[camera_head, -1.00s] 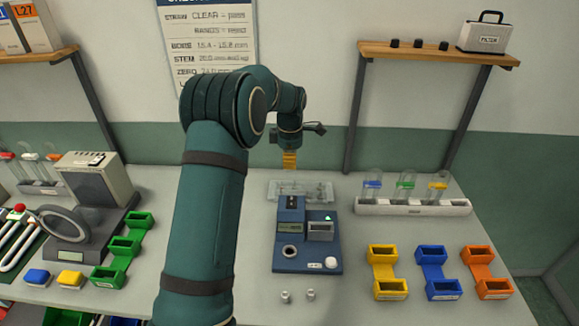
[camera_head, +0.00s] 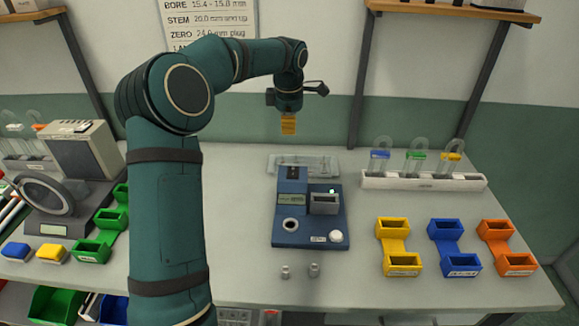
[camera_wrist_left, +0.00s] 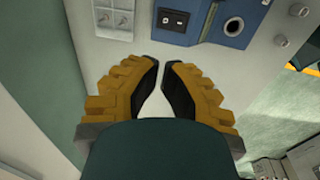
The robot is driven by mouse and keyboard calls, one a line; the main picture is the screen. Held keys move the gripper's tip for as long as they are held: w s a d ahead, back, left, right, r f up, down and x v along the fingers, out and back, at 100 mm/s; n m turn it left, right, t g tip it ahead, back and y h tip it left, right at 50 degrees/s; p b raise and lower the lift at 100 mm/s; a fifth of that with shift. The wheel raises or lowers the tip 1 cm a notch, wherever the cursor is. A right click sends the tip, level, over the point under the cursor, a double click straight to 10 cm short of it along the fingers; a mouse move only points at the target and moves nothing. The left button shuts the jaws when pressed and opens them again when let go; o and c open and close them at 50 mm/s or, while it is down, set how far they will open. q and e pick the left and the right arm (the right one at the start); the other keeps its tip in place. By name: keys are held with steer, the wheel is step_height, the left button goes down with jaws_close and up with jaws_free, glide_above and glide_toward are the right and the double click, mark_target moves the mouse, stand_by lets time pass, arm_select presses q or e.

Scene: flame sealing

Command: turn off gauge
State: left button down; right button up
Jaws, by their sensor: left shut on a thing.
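The blue gauge (camera_head: 310,232) stands on the bench in the middle of the head view, with a round hole, a grey block and a white knob. A small black switch panel is on its raised back part; the panel (camera_wrist_left: 174,20) also shows in the left wrist view. The gauge's small window looks dark, and its small lamp (camera_head: 332,190) looks whitish. My left gripper (camera_head: 288,125) hangs above and behind the gauge, apart from it. In the left wrist view its yellow, black-padded fingers (camera_wrist_left: 163,68) are close together; what they hold cannot be made out.
A clear tray (camera_head: 272,163) lies behind the gauge. A white rack (camera_head: 424,183) with tubes stands at the back right. Yellow (camera_head: 393,233), blue (camera_head: 446,235) and orange (camera_head: 497,235) bins stand at the right. Two small metal pieces (camera_head: 314,270) lie in front of the gauge.

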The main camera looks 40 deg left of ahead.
mark_target(293, 171)
arm_select(q)
steer(key=f, duration=0.4)
steer(key=w+f+b, duration=0.1)
steer(key=f, duration=0.4)
steer(key=a+f, duration=0.1)
steer(key=f, duration=0.3)
steer(key=shift+w+f+b, duration=0.2)
steer(key=shift+f+b, duration=0.15)
steer(key=shift+f, duration=0.05)
